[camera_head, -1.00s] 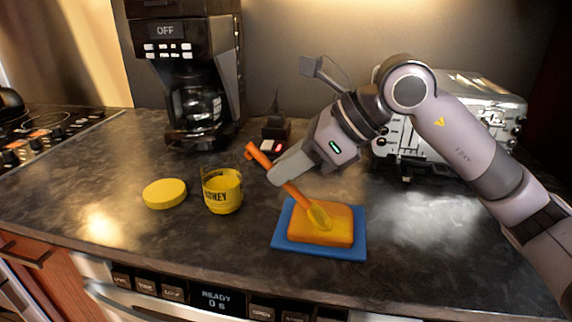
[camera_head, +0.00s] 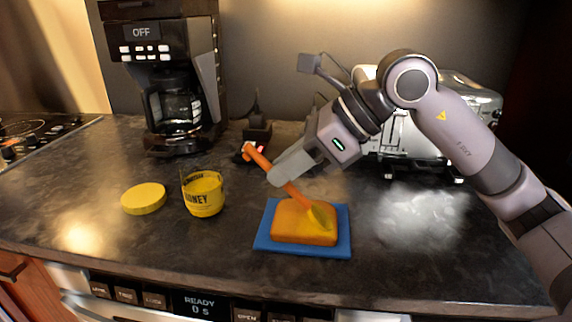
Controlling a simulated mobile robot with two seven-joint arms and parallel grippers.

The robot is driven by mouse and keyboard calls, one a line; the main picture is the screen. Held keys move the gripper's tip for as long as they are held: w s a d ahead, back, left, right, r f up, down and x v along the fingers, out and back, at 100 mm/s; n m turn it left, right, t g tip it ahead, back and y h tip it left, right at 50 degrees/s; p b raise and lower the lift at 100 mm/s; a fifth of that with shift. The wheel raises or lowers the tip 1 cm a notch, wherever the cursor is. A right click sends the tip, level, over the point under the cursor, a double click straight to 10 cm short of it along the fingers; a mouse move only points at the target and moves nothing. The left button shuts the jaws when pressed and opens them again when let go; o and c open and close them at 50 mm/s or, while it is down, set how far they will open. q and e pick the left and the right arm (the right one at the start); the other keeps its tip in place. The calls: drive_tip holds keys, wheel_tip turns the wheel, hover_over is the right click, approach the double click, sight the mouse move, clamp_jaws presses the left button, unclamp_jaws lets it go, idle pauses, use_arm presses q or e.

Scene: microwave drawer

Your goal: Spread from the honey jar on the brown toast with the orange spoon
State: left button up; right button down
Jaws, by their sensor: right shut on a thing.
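The honey jar (camera_head: 204,195) is yellow, stands upright and open on the counter. Its round yellow lid (camera_head: 144,199) lies flat to its left. The brown toast (camera_head: 304,228) lies on a blue board (camera_head: 268,243) to the right of the jar. My right gripper (camera_head: 283,178) is shut on the orange spoon (camera_head: 262,160), with the handle pointing up and left. The yellowish bowl of the spoon is down at the right part of the toast's top; it appears to touch it. My left gripper is not in view.
A black coffee maker (camera_head: 168,85) stands at the back left, and a silver toaster (camera_head: 400,150) at the back right, partly behind my right arm. A small dark object (camera_head: 257,132) stands behind the spoon. A stovetop (camera_head: 40,130) is at far left.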

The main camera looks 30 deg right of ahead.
sight(268, 161)
drive_tip(key=shift+a, duration=0.1)
drive_tip(key=shift+w+a+r+p, duration=0.15)
drive_tip(key=shift+w+a+p, duration=0.55)
drive_tip(key=shift+a, duration=0.15)
drive_tip(key=shift+w+a, duration=0.15)
drive_tip(key=shift+a, duration=0.05)
drive_tip(key=shift+w+a, duration=0.1)
drive_tip(key=shift+w+a+p, duration=0.4)
drive_tip(key=shift+w+a, duration=0.3)
drive_tip(key=shift+a, duration=0.3)
drive_tip(key=shift+w, duration=0.1)
drive_tip(key=shift+w+d, duration=0.65)
drive_tip(key=shift+w, duration=0.2)
drive_tip(key=shift+w+d, duration=0.1)
